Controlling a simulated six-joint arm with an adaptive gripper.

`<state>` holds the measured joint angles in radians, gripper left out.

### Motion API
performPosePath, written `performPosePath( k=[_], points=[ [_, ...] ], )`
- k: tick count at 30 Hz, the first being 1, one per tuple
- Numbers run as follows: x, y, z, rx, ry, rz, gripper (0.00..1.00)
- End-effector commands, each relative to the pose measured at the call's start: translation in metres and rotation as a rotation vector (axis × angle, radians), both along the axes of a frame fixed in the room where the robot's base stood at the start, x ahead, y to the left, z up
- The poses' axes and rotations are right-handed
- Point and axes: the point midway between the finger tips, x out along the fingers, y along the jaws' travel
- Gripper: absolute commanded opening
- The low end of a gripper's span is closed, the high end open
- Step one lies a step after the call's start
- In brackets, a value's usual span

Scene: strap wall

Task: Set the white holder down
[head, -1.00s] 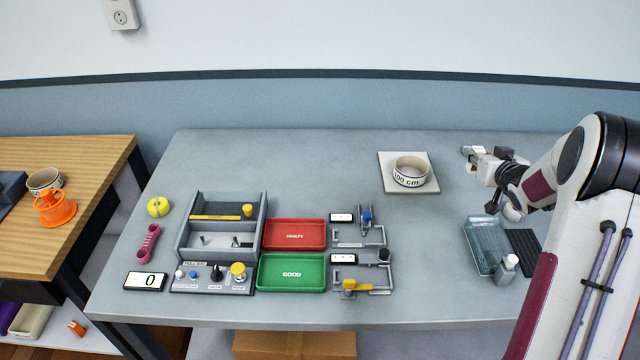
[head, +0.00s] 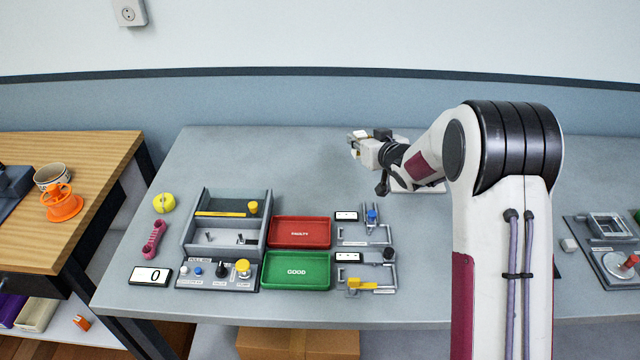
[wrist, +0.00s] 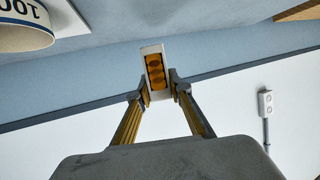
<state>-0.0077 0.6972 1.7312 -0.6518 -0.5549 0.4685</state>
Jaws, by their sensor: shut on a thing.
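My gripper (head: 366,149) is over the back middle of the grey table in the head view, with the arm reaching in from the right. In the wrist view my gripper (wrist: 158,88) has its two fingers closed on the white holder (wrist: 153,48). The holder is a small white block with an orange-brown, ribbed inside. It is held in the air, with the wall behind it. In the head view the holder is too small to make out clearly at the gripper's tip.
The white ring with print (wrist: 22,28) and its pale pad (wrist: 85,14) show at the wrist view's upper left. My arm mostly hides them in the head view. A red tray (head: 300,243), green tray (head: 297,285) and grey station (head: 190,235) stand in front. The back-left tabletop is clear.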

Motion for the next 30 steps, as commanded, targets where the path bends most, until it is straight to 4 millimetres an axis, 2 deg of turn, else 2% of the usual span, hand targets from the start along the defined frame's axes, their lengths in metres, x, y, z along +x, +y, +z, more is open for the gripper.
performPosePath(
  k=[1, 6, 12, 30],
  points=[
    [-0.001, 0.019, 0.001, 0.001, -0.001, 0.018, 0.0],
    [-0.005, 0.07, 0.002, 0.003, -0.002, 0.06, 0.0],
    [-0.008, 0.112, 0.003, 0.001, -0.001, 0.083, 0.0],
    [-0.003, 0.104, 0.002, -0.029, 0.004, 0.045, 0.0]
  ],
)
